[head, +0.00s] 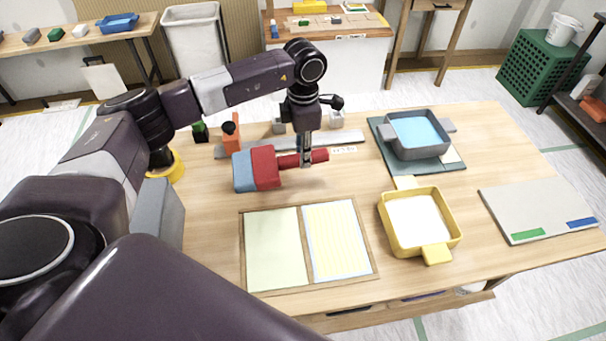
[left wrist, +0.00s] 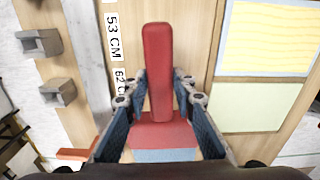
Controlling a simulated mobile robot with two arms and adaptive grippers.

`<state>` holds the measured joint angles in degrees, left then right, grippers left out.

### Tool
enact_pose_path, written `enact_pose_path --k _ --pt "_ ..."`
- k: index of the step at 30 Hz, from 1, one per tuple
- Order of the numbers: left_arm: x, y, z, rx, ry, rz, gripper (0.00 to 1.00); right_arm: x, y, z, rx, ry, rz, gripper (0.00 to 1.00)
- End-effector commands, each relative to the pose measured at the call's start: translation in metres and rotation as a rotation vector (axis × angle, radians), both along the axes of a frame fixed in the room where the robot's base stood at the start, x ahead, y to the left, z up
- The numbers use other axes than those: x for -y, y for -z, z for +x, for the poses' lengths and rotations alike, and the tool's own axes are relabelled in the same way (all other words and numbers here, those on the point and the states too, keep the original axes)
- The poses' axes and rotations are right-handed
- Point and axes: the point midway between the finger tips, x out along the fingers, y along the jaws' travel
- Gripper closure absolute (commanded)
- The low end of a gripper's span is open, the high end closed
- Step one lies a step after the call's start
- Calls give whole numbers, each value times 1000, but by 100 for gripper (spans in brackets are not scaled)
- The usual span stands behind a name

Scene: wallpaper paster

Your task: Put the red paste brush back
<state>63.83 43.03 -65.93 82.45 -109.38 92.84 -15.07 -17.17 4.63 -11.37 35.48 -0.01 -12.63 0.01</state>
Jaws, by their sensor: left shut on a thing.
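The red paste brush (head: 264,167) has a red handle, a red head block and a blue-grey edge. My left gripper (head: 306,162) points down and is shut on its handle, with the head to the left, behind the wallpaper panels. The left wrist view shows the brush's red handle (left wrist: 158,70) between the two fingers of my left gripper (left wrist: 155,95). I cannot tell how far the brush is above the table. Two small grey bracket-like blocks (head: 278,126) (head: 336,119) stand behind the gripper, near the ruler. My right gripper is not in view.
A framed pair of paper panels (head: 275,250) lies in front. A yellow tray (head: 390,222) and a grey tray with blue inside (head: 432,152) stand to the right. A grey board (head: 535,205) lies at far right. An orange tool (head: 232,136) stands left of the ruler (head: 350,137).

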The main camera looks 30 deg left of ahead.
Motion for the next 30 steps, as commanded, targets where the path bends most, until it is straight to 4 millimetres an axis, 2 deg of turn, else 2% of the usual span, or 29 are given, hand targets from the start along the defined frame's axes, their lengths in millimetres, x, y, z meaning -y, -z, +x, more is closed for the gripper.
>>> enact_pose_path --k 1,7,13,20,21,26,30 --pt "0 9 0 1 0 0 100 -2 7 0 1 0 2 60" --pt "0 20 0 1 0 0 100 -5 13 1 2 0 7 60" --pt "0 50 0 0 -1 -1 100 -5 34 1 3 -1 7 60" --pt "0 52 0 1 -1 -1 100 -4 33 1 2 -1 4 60" --pt "0 52 0 -1 0 -1 75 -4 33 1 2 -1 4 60" --pt "0 52 0 0 -1 0 58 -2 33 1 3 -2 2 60" --pt "0 51 0 1 0 -1 58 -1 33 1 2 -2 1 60"
